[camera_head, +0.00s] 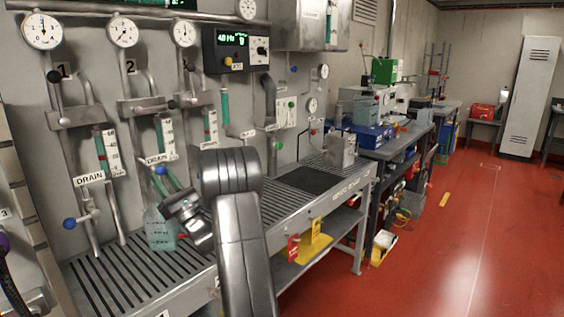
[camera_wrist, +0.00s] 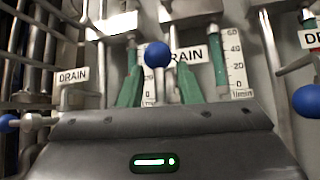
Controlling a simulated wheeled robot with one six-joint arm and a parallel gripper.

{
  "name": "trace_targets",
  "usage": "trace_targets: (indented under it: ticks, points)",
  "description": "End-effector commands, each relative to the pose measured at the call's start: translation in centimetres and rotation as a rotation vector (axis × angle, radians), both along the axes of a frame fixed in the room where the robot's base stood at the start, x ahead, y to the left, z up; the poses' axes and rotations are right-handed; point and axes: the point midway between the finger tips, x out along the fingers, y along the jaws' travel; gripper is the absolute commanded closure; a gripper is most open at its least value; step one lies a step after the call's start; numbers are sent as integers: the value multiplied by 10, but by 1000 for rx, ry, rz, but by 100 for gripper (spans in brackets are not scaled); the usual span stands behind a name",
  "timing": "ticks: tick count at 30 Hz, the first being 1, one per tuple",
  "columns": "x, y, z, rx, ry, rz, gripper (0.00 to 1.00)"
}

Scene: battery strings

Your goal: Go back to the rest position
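My gripper (camera_head: 165,176) is at the middle drain line on the wall panel, above the slatted bench. In the wrist view its two green fingers (camera_wrist: 158,72) stand apart with nothing held between them. A blue ball knob (camera_wrist: 157,54) shows between and just beyond the fingertips; I cannot tell whether they touch it. My dark arm hides part of the panel and bench. No mark of the rest position shows.
A bottle of teal liquid (camera_head: 160,230) stands on the slatted bench (camera_head: 125,270) below my gripper. Other blue knobs (camera_head: 70,223) (camera_wrist: 307,100) stick out on both sides. Pipes and sight tubes (camera_head: 100,152) crowd the panel. The red floor (camera_head: 450,240) at right is largely clear.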

Motion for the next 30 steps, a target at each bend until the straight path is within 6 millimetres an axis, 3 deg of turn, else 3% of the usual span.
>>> trace_targets:
  ticks: [3, 19, 30]
  points:
    - [3, 6, 8, 1, 0, 0, 68]
    - [2, 4, 4, -13, -15, -1, 68]
    - [-11, -23, -28, 1, 4, -4, 68]
